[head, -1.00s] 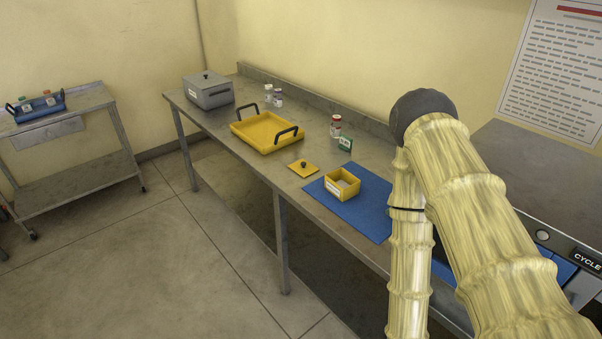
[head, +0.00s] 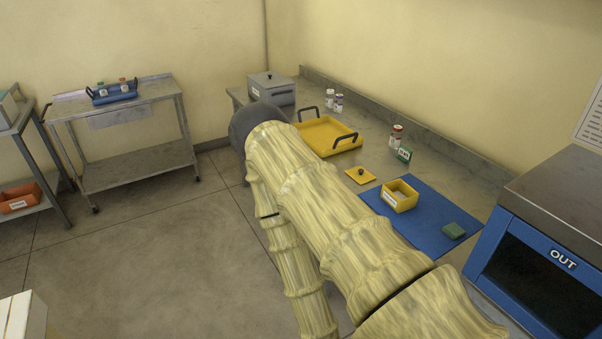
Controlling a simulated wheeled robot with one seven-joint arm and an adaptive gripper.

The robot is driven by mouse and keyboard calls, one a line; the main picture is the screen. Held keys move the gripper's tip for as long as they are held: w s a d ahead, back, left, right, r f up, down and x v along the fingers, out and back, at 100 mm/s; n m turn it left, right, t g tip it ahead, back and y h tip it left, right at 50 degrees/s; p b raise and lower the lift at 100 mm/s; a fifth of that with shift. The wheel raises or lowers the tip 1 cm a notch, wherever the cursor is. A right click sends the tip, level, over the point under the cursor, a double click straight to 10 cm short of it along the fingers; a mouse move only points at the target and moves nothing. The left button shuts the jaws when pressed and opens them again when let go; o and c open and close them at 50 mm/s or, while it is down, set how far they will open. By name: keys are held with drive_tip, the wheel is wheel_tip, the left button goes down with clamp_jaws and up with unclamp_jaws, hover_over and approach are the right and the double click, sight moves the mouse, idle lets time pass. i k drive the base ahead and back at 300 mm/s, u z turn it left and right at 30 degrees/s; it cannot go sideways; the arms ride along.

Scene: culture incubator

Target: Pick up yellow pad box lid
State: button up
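The yellow pad box lid (head: 360,176) lies flat on the metal bench, with a dark knob on top. The open yellow pad box (head: 399,196) with a white label stands just right of it, on the blue mat (head: 433,238). My arm, in a pale yellowish sleeve, reaches across the middle of the head view, left of the lid and apart from it in the picture. My gripper is not visible, so its state is not shown.
A yellow tray with black handles (head: 326,138) stands behind the lid. A blue-fronted machine (head: 540,262) stands right. A cart (head: 138,157) stands left.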

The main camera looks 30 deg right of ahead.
sight(361, 176)
drive_tip(key=u, duration=0.1)
drive_tip(key=i, duration=1.85)
drive_tip(key=z, duration=1.75)
